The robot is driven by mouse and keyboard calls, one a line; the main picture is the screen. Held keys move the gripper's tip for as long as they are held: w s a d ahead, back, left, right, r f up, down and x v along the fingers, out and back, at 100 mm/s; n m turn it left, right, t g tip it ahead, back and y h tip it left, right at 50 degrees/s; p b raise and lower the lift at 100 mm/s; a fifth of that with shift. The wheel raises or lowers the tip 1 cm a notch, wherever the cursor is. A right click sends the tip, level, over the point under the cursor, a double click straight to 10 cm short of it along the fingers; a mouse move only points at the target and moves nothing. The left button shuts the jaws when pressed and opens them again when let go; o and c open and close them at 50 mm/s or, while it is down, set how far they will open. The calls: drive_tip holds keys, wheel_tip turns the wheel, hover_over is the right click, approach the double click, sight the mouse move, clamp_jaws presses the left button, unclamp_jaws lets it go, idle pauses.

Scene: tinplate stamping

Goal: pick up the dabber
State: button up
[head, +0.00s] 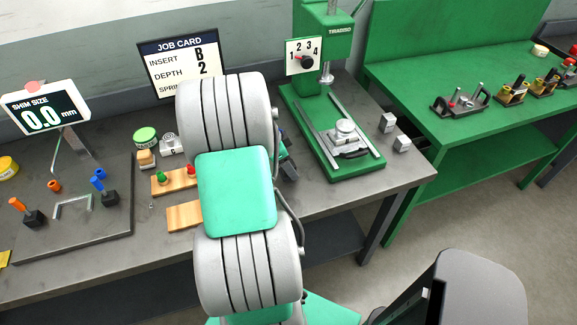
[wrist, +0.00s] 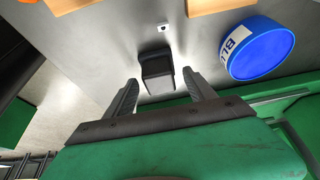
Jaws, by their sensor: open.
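In the wrist view my gripper (wrist: 159,77) is open, with its two dark fingers spread apart. A dark grey, block-like piece (wrist: 158,66) stands between and beyond the fingertips; it may be the dabber, but I cannot be sure. I see no clear contact between it and the fingers. In the head view my arm hides the fingertips and this spot. A small tan piece with a rounded top (head: 146,159) stands by the green tin on the dark bench, also possibly a dabber.
A blue round tin (wrist: 258,47) is right of the fingers, close by. Wooden blocks (head: 183,216) lie left of my arm in the head view. The green press (head: 375,160) stands to the right. A green tin (head: 145,136) and the job card (head: 180,65) stand behind.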

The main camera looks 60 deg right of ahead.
drive_tip(key=shift+f, duration=0.25)
clamp_jaws()
idle(0.5)
